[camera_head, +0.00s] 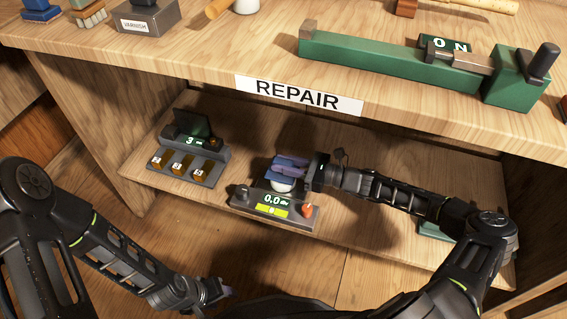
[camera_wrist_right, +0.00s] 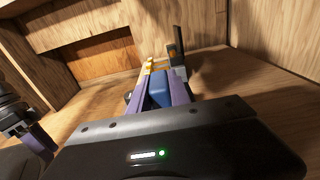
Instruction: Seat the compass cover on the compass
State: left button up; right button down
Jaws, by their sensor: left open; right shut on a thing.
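My right gripper (camera_head: 292,167) is shut on a blue piece (camera_head: 273,174), probably the compass cover. The blue piece also shows between the purple fingers in the right wrist view (camera_wrist_right: 158,92). A white rounded thing (camera_head: 283,186) is directly under the blue piece, on a grey device (camera_head: 240,203) with a "0.0" display. I cannot tell if the blue piece touches it, or whether it is the compass. My left gripper (camera_head: 224,292) is open and empty at the bottom of the head view, low and in front of the shelf.
A grey block (camera_head: 206,170) with a display and several numbered keys stands left on the lower shelf (camera_head: 136,172). A "REPAIR" label (camera_head: 299,95) is on the upper board's edge, above my right gripper. A green bench tool (camera_head: 385,65) lies on top. Bare shelf lies between the two devices.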

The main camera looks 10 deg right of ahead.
jog(key=shift+f+b, duration=0.45)
jog(key=shift+f, duration=0.3)
jog(key=c, duration=1.1)
grip_release()
jog(key=shift+d, duration=0.1)
jog(key=p+v, duration=0.2)
jog(key=v, duration=0.5)
jog(key=shift+s+d, duration=0.25)
jog(key=shift+d, duration=0.05)
jog(key=shift+r, duration=0.1)
